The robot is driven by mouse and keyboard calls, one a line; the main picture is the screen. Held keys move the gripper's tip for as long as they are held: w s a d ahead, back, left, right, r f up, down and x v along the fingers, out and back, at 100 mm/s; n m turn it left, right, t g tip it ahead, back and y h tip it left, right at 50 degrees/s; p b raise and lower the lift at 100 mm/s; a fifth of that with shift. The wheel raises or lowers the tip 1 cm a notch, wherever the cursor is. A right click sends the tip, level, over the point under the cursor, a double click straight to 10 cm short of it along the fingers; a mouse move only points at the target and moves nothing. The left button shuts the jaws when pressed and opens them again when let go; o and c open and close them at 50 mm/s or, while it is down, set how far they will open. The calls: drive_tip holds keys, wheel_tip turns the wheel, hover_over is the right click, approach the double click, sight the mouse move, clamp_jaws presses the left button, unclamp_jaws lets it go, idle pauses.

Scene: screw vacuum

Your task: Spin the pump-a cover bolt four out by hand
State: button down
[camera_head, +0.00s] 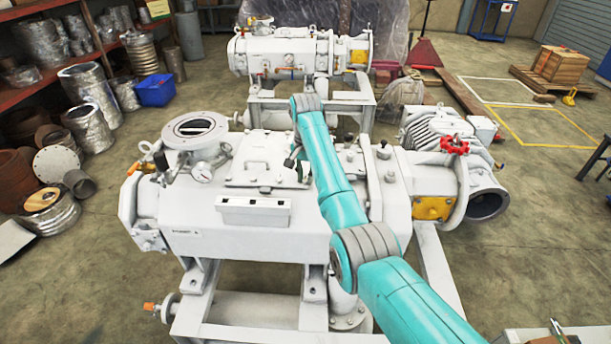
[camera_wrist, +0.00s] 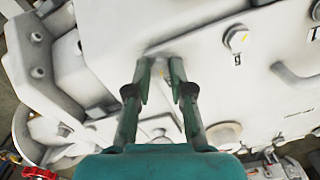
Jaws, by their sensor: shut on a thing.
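The pump in front (camera_head: 225,228) is a large white machine, with a flat bolted cover (camera_head: 245,172) with a handle on its top. In the head view my teal arm reaches over the cover's right edge, and my gripper (camera_head: 300,163) points down there, small and partly hidden. In the wrist view my gripper (camera_wrist: 161,62) has both fingertips down at the cover's (camera_wrist: 205,22) edge. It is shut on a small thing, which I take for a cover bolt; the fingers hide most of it. Another cover bolt (camera_wrist: 237,38) sits to the right beside a stamped mark.
A red valve handle (camera_head: 455,145) is at the right. A second white pump (camera_head: 290,55) stands behind. Shelves with metal parts line the left wall.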

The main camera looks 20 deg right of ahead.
drive_tip(key=n, duration=0.7)
drive_tip(key=shift+f, duration=0.15)
drive_tip(key=n, duration=0.7)
drive_tip(key=shift+s+a+n, duration=0.1)
drive_tip(key=shift+n, duration=0.3)
drive_tip(key=n, duration=0.7)
drive_tip(key=shift+f, duration=0.1)
drive_tip(key=n, duration=0.6)
drive_tip(key=shift+s, duration=0.1)
drive_tip(key=shift+n, duration=0.3)
drive_tip(key=c, duration=1)
unclamp_jaws()
